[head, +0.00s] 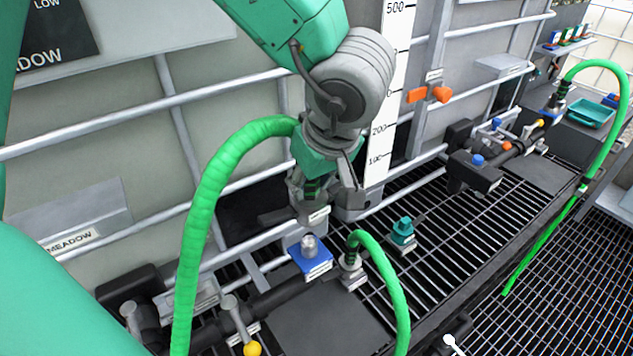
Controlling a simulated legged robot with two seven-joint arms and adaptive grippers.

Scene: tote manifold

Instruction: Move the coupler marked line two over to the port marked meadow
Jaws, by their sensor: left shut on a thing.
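My left gripper (326,203) points down at the middle of the picture and is shut on a coupler (318,214) with a small pale label that is too small to read. A thick green hose (205,200) arches near the gripper and drops to the lower left. The held coupler is just above a silver fitting (309,246) on a blue plate (312,263); I cannot tell whether they touch. A second coupler (351,266) with a green hose stands upright to its right. A label reading MEADOW (72,241) is on the grey tote at left. My right gripper is not in view.
A valve with a yellow-tipped lever (241,325) is at the lower left. Another green hose (612,130) and a teal tray (590,113) are at far right. Metal bars cross the tote.

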